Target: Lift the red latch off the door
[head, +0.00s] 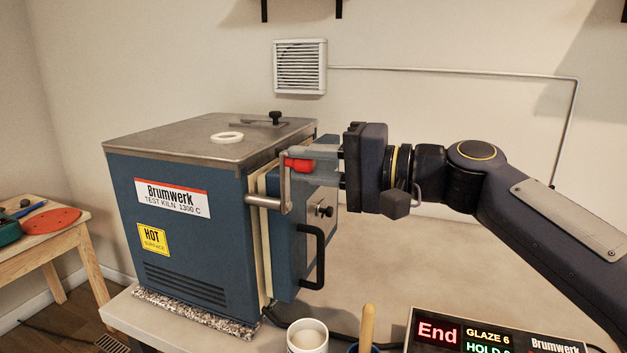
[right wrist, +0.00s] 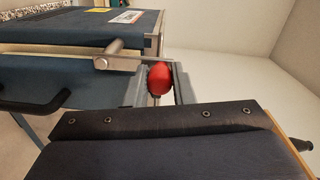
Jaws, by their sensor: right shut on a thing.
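The red latch grip (head: 299,165) sits on a metal latch arm (head: 286,190) at the front edge of the blue kiln (head: 190,215). My right gripper (head: 316,165) comes in from the right and is shut on the red grip, with a finger above and a finger below it. The red grip (right wrist: 160,78) also shows between the fingers in the right wrist view. The latch arm runs down to a round metal pivot (head: 264,202) beside the door. The kiln door (head: 285,250) has a black handle (head: 316,258) and looks closed. My left gripper is not in view.
A white ring (head: 227,137) lies on the kiln lid. A white cup (head: 307,337) and a control box (head: 480,335) with a lit display stand at the table's front. The table (head: 420,260) right of the door is clear. A wooden side table (head: 45,250) stands at left.

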